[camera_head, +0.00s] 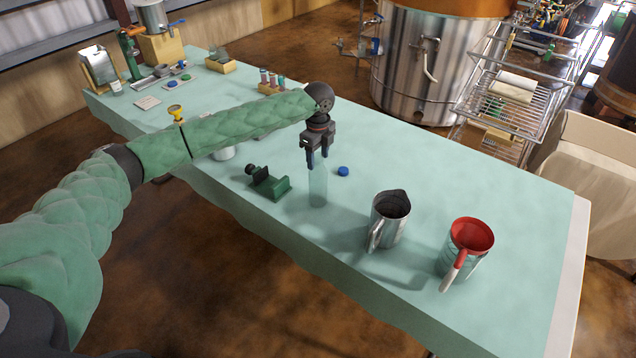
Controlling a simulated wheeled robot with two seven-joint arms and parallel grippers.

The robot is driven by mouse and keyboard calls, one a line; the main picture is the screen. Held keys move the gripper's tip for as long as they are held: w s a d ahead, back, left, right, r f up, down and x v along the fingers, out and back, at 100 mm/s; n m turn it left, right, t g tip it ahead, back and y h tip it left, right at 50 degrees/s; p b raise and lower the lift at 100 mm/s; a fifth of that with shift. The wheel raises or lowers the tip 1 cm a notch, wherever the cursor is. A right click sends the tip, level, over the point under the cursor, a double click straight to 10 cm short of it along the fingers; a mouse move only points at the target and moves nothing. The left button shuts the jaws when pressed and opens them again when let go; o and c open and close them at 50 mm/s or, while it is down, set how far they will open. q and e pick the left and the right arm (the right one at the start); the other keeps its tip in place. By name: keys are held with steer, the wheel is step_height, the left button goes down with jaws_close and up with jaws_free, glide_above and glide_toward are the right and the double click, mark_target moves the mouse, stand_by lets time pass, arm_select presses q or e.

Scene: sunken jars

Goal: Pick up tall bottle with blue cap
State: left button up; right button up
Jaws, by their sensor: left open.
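A tall, clear, pale bottle (318,187) stands upright near the middle of the table. A small blue cap (343,171) shows as a separate disc on the table, just to the right of the bottle. My left gripper (317,160) points down over the bottle's top. Its jaws are open, with the fingers around or just in front of the bottle's upper end; I cannot tell whether they touch it. The gripper hides the bottle's mouth. My right gripper is not in view.
A green clamp-like stand (270,184) is left of the bottle. A metal pitcher (388,219) and a container with a red funnel (471,238) stand to the right. Small wooden racks sit behind the arm. The right end of the table (510,195) has clear room.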

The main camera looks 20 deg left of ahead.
arm_select(q)
steer(key=shift+f, duration=0.15)
steer(key=c, duration=0.9)
jaws_close()
